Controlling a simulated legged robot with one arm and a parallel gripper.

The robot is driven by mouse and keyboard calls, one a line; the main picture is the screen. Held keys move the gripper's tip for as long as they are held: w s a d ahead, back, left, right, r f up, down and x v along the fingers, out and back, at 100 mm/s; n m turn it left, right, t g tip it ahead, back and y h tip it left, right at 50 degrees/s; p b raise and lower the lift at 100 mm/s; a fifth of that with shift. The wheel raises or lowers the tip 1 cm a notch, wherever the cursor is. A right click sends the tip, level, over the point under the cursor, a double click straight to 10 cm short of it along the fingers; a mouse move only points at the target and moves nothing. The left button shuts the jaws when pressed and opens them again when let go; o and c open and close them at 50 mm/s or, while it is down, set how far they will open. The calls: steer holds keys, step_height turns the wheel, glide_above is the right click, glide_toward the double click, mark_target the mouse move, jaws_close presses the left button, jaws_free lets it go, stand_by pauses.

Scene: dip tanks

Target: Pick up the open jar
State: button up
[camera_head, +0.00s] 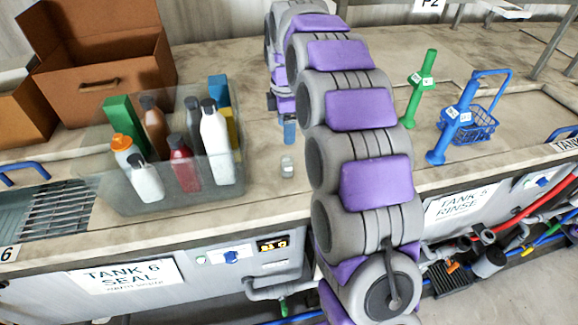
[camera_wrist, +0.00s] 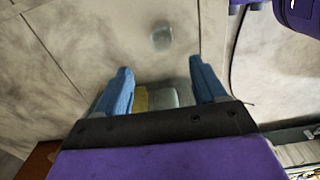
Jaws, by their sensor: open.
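A small clear, greyish jar (camera_head: 286,167) stands on the worn counter, just right of the clear bin. In the wrist view a small round, glassy shape (camera_wrist: 162,37), which looks like this jar from above, lies beyond my fingertips. Whether it has a lid is too small to tell. My gripper (camera_head: 289,132) has blue fingers and is above and behind the jar in the head view. In the wrist view my gripper (camera_wrist: 160,66) is open, with its fingers apart and the jar shape ahead of the gap between them. The jar is not between the fingers.
A clear bin (camera_head: 130,196) of bottles and boxes stands close left of the jar. A brown cardboard box (camera_head: 105,80) is behind it. To the right are a green-handled tool (camera_head: 421,80) and a blue wire basket (camera_head: 470,122).

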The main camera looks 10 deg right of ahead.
mark_target(285, 165)
step_height(285, 165, down, 10)
steer(key=shift+r+b, duration=0.15)
steer(key=shift+b, duration=0.4)
steer(key=shift+s+a+f+b, duration=0.15)
steer(key=shift+f+b, duration=0.35)
steer(key=shift+f, duration=2.2)
steer(key=shift+r, duration=0.1)
steer(key=c, duration=1.1)
steer(key=shift+c, duration=0.2)
steer(key=shift+a+r, duration=0.1)
